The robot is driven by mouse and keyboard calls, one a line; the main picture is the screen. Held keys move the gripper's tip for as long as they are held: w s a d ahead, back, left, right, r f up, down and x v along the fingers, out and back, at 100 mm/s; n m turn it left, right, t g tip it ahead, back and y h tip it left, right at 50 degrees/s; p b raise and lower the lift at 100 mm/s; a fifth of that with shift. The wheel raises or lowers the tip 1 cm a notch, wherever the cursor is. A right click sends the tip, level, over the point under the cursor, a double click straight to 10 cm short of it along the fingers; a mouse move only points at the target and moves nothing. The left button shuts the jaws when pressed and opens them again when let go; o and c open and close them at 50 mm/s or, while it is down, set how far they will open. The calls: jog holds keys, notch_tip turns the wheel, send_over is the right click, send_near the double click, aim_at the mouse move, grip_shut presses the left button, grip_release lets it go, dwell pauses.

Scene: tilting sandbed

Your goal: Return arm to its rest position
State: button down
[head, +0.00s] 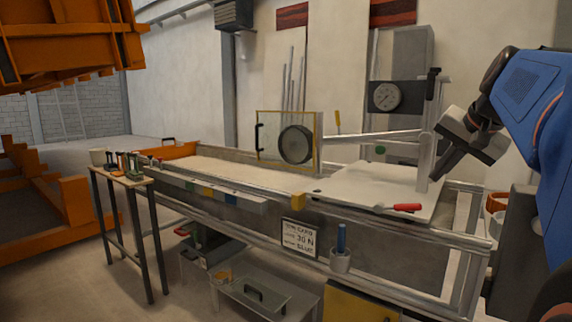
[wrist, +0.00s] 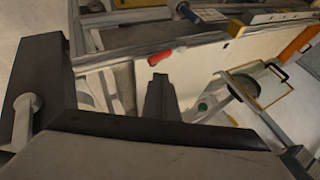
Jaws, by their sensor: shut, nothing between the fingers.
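My gripper (head: 438,172) hangs at the upper right of the head view, pointing down and left from my blue arm. It is above the right end of the sandbed (head: 330,250), close to an upright white post (head: 425,155); I cannot tell whether they touch. In the wrist view my gripper (wrist: 158,82) shows as a dark shape with its fingers together. Nothing shows between them. A red-handled tool (head: 405,207) lies on the white board (head: 350,188) below; its red handle also shows in the wrist view (wrist: 160,57).
A framed panel with a dark disc (head: 296,144) stands across the bed, and a dial gauge (head: 386,96) stands behind. A small tool table (head: 122,175) stands left. Open floor lies at the front left.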

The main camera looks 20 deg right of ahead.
jog(key=s+a+f+n+g+y, duration=0.1)
jog(key=s+a+f+n, duration=0.15)
jog(key=a+f, duration=0.55)
jog(key=s+a+f+n+g, duration=0.1)
jog(key=a+f+n, duration=0.2)
jog(key=a+f, duration=0.45)
jog(key=s+a+f+n, duration=0.3)
jog(key=s+a+f, duration=0.1)
jog(key=f, duration=0.4)
jog(key=s+a+f+n+g, duration=0.1)
jog(key=s+a+f+n, duration=0.2)
jog(key=f, duration=0.5)
jog(key=shift+s+a+f+n, duration=0.35)
jog(key=shift+s+a, duration=0.2)
jog(key=shift+s, duration=0.4)
jog(key=shift+r, duration=0.1)
